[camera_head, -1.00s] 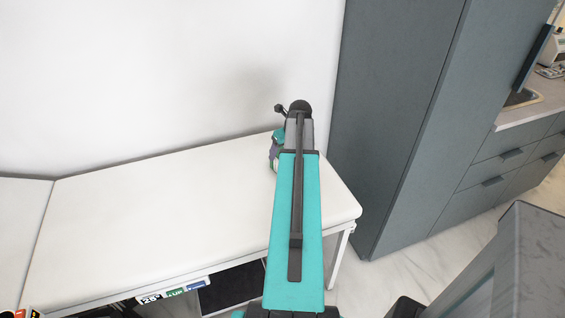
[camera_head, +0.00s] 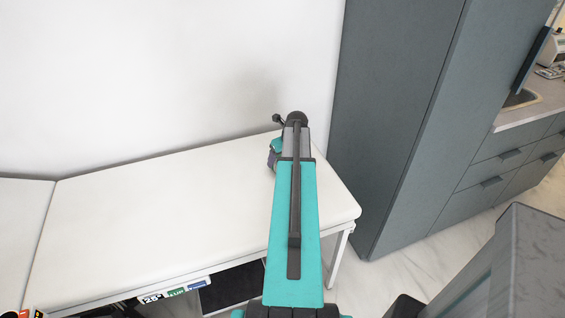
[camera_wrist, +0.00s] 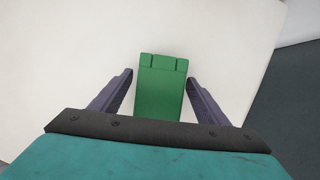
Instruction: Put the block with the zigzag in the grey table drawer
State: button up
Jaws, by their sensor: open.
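In the wrist view a green block (camera_wrist: 158,92) stands or lies on the white surface between the two fingers of my gripper (camera_wrist: 159,88). The fingers are spread, with a gap on each side of the block. No zigzag shows on the faces in view. In the head view my arm covers the block, and only the side of my gripper (camera_head: 273,158) shows over the right end of the white couch. I cannot make out which piece of furniture is the grey table with the drawer.
The white couch top (camera_head: 165,205) is bare to the left. A tall grey cabinet (camera_head: 395,110) stands close on the right. Grey drawers (camera_head: 500,165) under a counter (camera_head: 535,112) are farther right. A grey top (camera_head: 530,235) is at the lower right.

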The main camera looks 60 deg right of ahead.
jog(key=shift+w+d+f, duration=0.1)
jog(key=shift+w+f, duration=0.15)
jog(key=shift+f, duration=0.3)
jog(key=c, duration=1.7)
jog(key=shift+c, duration=0.2)
jog(key=shift+r, duration=0.25)
